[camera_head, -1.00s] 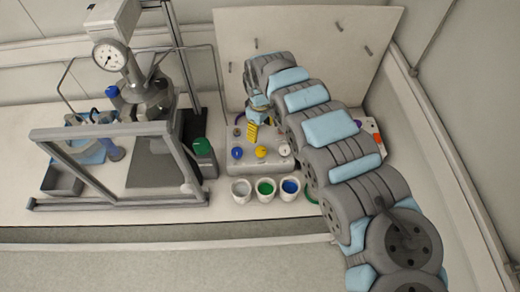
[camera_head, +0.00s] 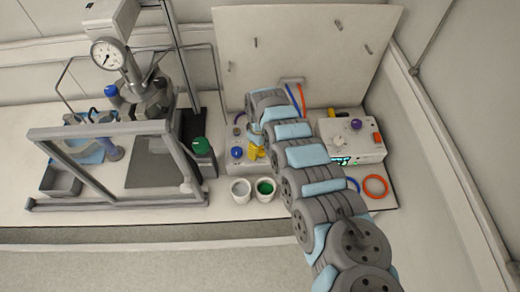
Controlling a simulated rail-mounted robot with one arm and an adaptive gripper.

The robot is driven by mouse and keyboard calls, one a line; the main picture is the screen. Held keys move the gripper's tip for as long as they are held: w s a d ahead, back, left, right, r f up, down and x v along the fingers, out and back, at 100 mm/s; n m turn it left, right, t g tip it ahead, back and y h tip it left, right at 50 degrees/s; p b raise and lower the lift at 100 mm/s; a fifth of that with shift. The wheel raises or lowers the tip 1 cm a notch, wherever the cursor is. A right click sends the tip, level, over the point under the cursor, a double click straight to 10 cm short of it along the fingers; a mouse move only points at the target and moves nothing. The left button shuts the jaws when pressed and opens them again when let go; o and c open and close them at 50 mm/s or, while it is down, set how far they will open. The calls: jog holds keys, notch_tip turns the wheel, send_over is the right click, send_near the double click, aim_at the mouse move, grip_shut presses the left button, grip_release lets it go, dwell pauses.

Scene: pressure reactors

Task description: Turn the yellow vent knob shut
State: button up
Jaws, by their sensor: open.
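The valve box (camera_head: 234,168) is a pale box on the bench, its right part hidden behind my arm. The blue knob (camera_head: 237,153) shows on its front left. The yellow vent knob (camera_head: 259,154) is right of the blue one, largely covered by my gripper and hard to tell from the yellow on the gripper. My gripper (camera_head: 256,149) is open and points down at the yellow knob. I cannot tell whether it touches the knob or whether its fingers are around it.
A white cup (camera_head: 240,190) and a cup with green contents (camera_head: 265,189) stand in front of the box. A reactor (camera_head: 152,98) with a gauge and a grey frame (camera_head: 110,131) stand left. A control unit (camera_head: 352,148) and an orange ring (camera_head: 375,186) lie right of my arm.

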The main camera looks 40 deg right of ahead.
jog(key=shift+f, duration=0.55)
jog(key=c, duration=1.2)
jog(key=m+p, duration=0.2)
jog(key=shift+m, duration=0.4)
jog(key=m+p, duration=0.1)
jog(key=m, duration=0.2)
jog(key=shift+p, duration=0.3)
jog(key=m, duration=0.5)
jog(key=shift+f+b, duration=0.15)
jog(key=shift+b, duration=0.2)
jog(key=shift+s+d+m, duration=0.1)
jog(key=shift+d+m, duration=0.05)
jog(key=shift+m, duration=2.15)
